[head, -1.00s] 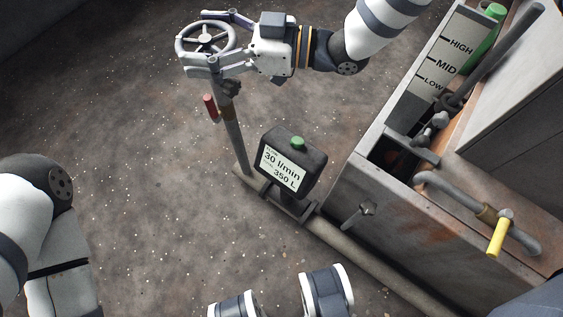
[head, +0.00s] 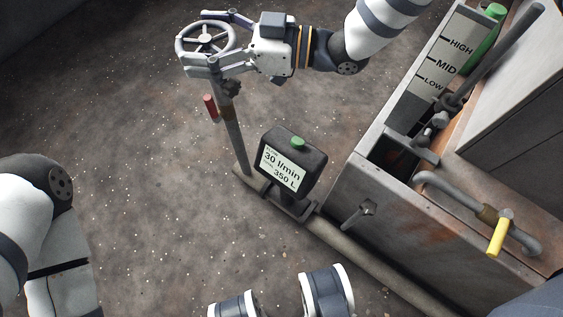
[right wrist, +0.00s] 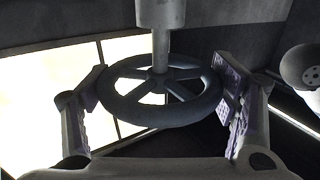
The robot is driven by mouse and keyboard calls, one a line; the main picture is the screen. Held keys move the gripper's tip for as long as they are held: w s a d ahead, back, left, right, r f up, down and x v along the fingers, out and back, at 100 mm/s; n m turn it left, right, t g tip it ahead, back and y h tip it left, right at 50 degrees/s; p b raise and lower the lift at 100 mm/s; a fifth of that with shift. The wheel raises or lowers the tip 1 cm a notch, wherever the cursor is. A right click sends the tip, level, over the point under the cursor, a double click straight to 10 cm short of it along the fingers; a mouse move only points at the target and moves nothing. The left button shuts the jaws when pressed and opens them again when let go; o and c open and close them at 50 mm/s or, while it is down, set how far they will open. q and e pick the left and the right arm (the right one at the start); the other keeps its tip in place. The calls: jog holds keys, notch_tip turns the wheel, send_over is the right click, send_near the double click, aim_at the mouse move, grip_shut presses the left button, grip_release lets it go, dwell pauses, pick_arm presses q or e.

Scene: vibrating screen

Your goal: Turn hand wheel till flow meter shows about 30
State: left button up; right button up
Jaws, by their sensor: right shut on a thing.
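The grey spoked hand wheel (head: 205,39) sits on top of an upright pipe at the upper left of the head view. My right gripper (head: 222,41) reaches it from the right, with its fingers on opposite sides of the rim. In the right wrist view the wheel (right wrist: 160,72) lies between the two finger pads, and the gripper is shut on it. The flow meter (head: 292,158) stands lower on the pipe. Its display reads 30 l/min, with 350 L below. My left arm shows at the left edge, but its gripper is out of view.
A red-handled lever (head: 210,106) sits on the upright pipe below the wheel. The speckled floor at the left is clear.

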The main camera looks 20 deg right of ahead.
dwell(0.6)
jog(key=o, duration=0.7)
jog(key=shift+f, duration=0.1)
jog(key=shift+f+b, duration=1.55)
jog(key=shift+f, duration=1.45)
jog(key=shift+o, duration=0.3)
jog(key=shift+r, duration=0.1)
jog(key=shift+o, duration=1.3)
